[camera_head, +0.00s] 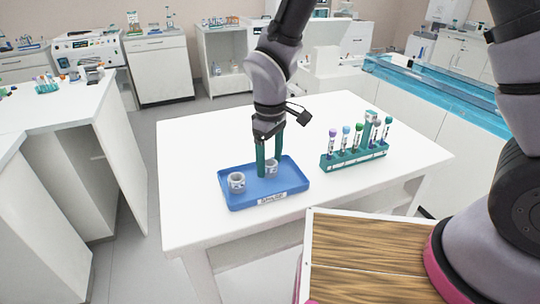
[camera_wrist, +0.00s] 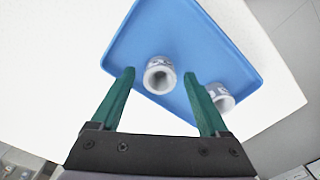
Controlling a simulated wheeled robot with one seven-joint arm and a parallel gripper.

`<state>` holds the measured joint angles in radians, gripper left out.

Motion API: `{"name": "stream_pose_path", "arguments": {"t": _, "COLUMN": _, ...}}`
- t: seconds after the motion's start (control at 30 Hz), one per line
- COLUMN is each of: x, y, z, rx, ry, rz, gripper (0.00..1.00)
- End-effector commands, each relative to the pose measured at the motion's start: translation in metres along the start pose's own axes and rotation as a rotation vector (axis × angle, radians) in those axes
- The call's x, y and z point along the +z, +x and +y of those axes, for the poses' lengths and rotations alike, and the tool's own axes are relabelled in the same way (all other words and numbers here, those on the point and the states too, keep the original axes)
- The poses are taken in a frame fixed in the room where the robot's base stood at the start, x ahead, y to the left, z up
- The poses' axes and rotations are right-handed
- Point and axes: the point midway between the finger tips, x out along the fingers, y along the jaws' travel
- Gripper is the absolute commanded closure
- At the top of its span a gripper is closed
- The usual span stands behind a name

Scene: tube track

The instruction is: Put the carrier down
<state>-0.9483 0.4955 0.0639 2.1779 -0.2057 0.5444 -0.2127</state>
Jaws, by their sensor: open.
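Two small pale ring-shaped carriers with dark markings stand apart in a blue tray. One carrier (camera_head: 236,182) is near the tray's left end. The other carrier (camera_head: 272,167) is by my gripper's green fingers and partly hidden by one. In the wrist view one carrier (camera_wrist: 160,75) shows between the open fingertips, its hollow end facing the camera. The other carrier (camera_wrist: 221,97) is partly hidden behind the right finger. The blue tray (camera_head: 238,203) lies on the white table. My gripper (camera_head: 270,164) points down over the tray, open, with nothing clamped.
A green rack (camera_head: 355,160) with several capped tubes stands on the white table (camera_head: 200,150), right of the tray. The table is clear left of and behind the tray. A wood-grained top (camera_head: 370,255) is in the front. White cabinets (camera_head: 70,190) stand at left.

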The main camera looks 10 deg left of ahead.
Motion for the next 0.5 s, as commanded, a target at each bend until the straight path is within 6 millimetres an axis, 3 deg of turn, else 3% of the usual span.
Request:
{"name": "stream_pose_path", "arguments": {"t": 0.17, "x": -0.001, "y": -0.016, "z": 0.001, "rx": 0.001, "ry": 0.000, "rz": 0.004, "gripper": 0.22}}
{"name": "stream_pose_path", "arguments": {"t": 0.5, "x": -0.001, "y": -0.088, "z": 0.001, "rx": 0.001, "ry": 0.001, "rz": 0.006, "gripper": 0.22}}
